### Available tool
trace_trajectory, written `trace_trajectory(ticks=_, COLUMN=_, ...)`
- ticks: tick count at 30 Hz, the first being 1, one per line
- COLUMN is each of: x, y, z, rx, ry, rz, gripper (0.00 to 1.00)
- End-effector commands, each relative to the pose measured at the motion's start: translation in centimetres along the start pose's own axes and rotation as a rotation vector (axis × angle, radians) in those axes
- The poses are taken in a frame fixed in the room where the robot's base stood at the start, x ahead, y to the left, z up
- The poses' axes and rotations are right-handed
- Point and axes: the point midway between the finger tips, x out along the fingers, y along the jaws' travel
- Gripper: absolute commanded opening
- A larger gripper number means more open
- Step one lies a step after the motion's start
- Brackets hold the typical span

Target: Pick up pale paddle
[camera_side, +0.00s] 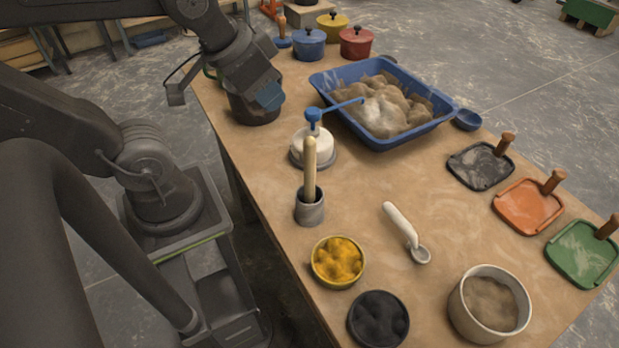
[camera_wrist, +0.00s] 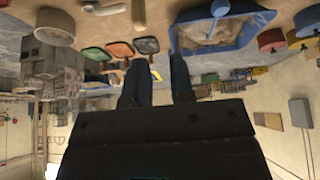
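A pale, rounded stick (camera_side: 310,158), which looks like the pale paddle, stands upright in a small grey cup (camera_side: 310,209) near the table's left edge. Its lower end is hidden inside the cup. A pale upright shape at the top of the wrist view (camera_wrist: 138,12) may be the same stick. My gripper (camera_side: 268,97) is above the far left part of the table, beyond the stick and apart from it. In the wrist view, the two dark fingers (camera_wrist: 158,78) are spread with nothing between them.
A white-handled tool (camera_side: 399,222), a yellow-filled bowl (camera_side: 338,262) and a black-filled bowl (camera_side: 378,319) are nearer the front.

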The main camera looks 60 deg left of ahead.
Motion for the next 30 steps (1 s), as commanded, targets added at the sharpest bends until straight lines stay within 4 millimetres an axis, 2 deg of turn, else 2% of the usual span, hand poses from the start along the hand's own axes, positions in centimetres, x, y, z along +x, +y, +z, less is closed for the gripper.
trace_trajectory(ticks=1, x=0.0, y=0.0, z=0.0, rx=0.000, ry=0.000, rz=0.000, gripper=0.27)
trace_trajectory(ticks=9, x=0.0, y=0.0, z=0.0, rx=0.000, ry=0.000, rz=0.000, gripper=0.53)
trace_trajectory(ticks=16, x=0.0, y=0.0, z=0.0, rx=0.004, ry=-0.001, rz=0.000, gripper=0.53)
trace_trajectory(ticks=19, x=-0.1, y=0.2, z=-0.3, rx=0.073, ry=-0.025, rz=0.003, gripper=0.53)
trace_trajectory(ticks=23, x=-0.1, y=1.0, z=-1.3, rx=0.339, ry=-0.115, rz=0.021, gripper=0.53)
trace_trajectory(ticks=30, x=0.4, y=3.3, z=-3.9, rx=1.056, ry=-0.339, rz=0.139, gripper=0.53)
